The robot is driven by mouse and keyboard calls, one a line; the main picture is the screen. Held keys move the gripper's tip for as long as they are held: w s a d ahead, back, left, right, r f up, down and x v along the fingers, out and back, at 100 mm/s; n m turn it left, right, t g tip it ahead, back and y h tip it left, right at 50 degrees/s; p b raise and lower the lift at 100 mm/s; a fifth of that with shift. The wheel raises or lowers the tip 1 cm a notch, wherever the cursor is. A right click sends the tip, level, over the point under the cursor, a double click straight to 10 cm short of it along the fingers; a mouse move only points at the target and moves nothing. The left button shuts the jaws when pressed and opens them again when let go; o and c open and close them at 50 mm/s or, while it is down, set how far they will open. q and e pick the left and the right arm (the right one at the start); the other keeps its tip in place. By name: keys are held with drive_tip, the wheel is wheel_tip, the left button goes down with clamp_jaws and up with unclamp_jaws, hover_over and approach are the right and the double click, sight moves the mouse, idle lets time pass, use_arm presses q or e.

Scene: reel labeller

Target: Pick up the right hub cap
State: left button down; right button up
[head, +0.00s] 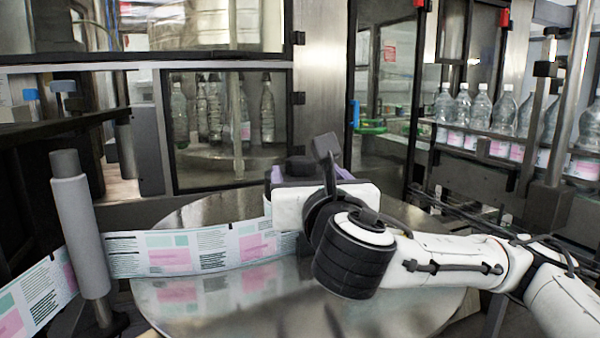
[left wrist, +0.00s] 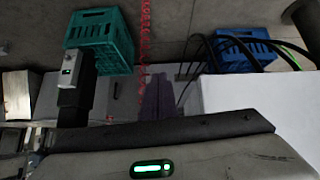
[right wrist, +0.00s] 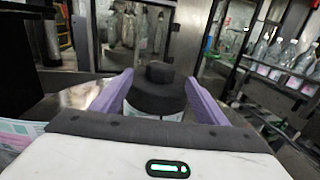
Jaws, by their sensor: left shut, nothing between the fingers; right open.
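The black hub cap (right wrist: 157,94), with a round knob on top, sits on the label reel's hub in the right wrist view. In the head view its knob (head: 300,166) shows just beyond my right gripper (head: 308,175), which hides most of the cap and hub. The purple fingers of my right gripper (right wrist: 160,78) are open, one on each side of the cap. I cannot tell whether they touch it. My left gripper (left wrist: 155,98) is shut and empty in the left wrist view, away from the cap, and does not show in the head view.
The label web (head: 200,250) runs from a grey roller (head: 80,235) to the reel, above a shiny round plate (head: 390,315). Bottles (head: 505,108) line a conveyor at right. Machine windows stand behind. A green crate (left wrist: 104,40) and blue crate (left wrist: 243,50) show in the left wrist view.

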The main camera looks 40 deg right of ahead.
sight(304, 164)
drive_tip(key=p+x, duration=0.1)
drive_tip(key=x, duration=0.4)
drive_tip(key=shift+w+d, duration=0.25)
drive_tip(key=c, duration=1.2)
drive_tip(key=shift+r, duration=0.2)
drive_tip(key=shift+c, duration=0.8)
